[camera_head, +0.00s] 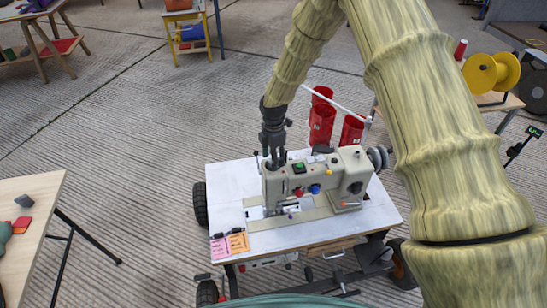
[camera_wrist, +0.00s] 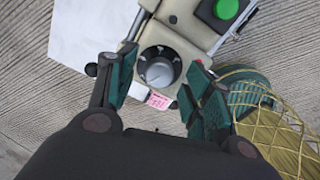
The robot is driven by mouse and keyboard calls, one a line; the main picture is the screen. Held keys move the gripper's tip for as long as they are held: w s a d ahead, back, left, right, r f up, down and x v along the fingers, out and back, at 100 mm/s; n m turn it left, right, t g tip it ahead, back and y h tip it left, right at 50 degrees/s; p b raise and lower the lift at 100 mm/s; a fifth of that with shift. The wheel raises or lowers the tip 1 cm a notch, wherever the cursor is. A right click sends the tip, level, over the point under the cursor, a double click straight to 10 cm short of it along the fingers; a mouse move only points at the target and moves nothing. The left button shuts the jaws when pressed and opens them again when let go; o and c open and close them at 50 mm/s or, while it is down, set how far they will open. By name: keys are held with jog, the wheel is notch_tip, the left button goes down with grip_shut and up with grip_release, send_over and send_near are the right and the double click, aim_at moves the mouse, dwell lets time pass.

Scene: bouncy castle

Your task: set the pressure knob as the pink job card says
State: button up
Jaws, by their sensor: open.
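A beige sewing machine (camera_head: 320,180) stands on a white table. In the wrist view, a round grey knob with a black marked ring (camera_wrist: 159,70) sits at the end of the machine head; this looks like the pressure knob, but its setting is too small to read. My gripper (camera_wrist: 163,84) is open, with one dark green finger on each side of the knob; I cannot tell if they touch it. In the head view my gripper (camera_head: 274,160) is over the machine's left end. The pink card (camera_head: 219,248) lies at the table's front left corner, its writing unreadable; it also shows in the wrist view (camera_wrist: 158,101).
An orange card (camera_head: 237,242) lies beside the pink one. The table's left side is clear.

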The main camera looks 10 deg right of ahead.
jog(key=shift+f, duration=0.55)
jog(key=shift+c, duration=0.4)
jog(key=c, duration=0.9)
jog(key=shift+c, duration=0.2)
